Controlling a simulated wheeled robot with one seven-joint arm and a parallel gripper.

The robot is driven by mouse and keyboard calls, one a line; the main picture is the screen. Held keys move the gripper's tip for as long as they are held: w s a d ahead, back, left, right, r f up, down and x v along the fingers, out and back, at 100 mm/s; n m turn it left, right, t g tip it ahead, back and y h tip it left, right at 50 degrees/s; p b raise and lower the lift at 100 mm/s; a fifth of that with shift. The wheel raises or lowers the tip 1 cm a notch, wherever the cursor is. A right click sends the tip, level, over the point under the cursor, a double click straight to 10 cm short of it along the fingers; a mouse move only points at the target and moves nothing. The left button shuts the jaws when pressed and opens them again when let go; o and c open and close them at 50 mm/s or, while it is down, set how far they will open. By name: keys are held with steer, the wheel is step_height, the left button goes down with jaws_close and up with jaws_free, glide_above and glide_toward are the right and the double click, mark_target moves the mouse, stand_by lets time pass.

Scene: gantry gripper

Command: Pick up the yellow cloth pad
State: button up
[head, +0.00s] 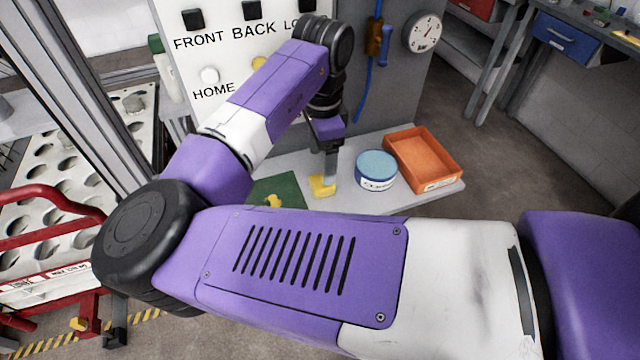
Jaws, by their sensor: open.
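The yellow cloth pad (321,187) lies on the light grey shelf (413,202), beside the right edge of a green mat (285,190). It looks small and square. My gripper (330,176) points down right at the pad, with its fingertips over or against the pad's right part. The jaws are open. I cannot tell from this angle whether the pad lies between the fingers. Part of the pad's far side is hidden behind the finger.
A round tub with a teal top (376,168) stands just right of my gripper. An orange tray (424,158) sits further right. A panel with buttons (240,45) rises behind. Another small yellow thing (270,202) lies on the mat, partly hidden by my arm.

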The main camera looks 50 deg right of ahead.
step_height(320, 180, down, 8)
steer(key=shift+r, duration=0.25)
steer(key=shift+c, duration=0.2)
steer(key=c, duration=1.4)
step_height(320, 180, up, 20)
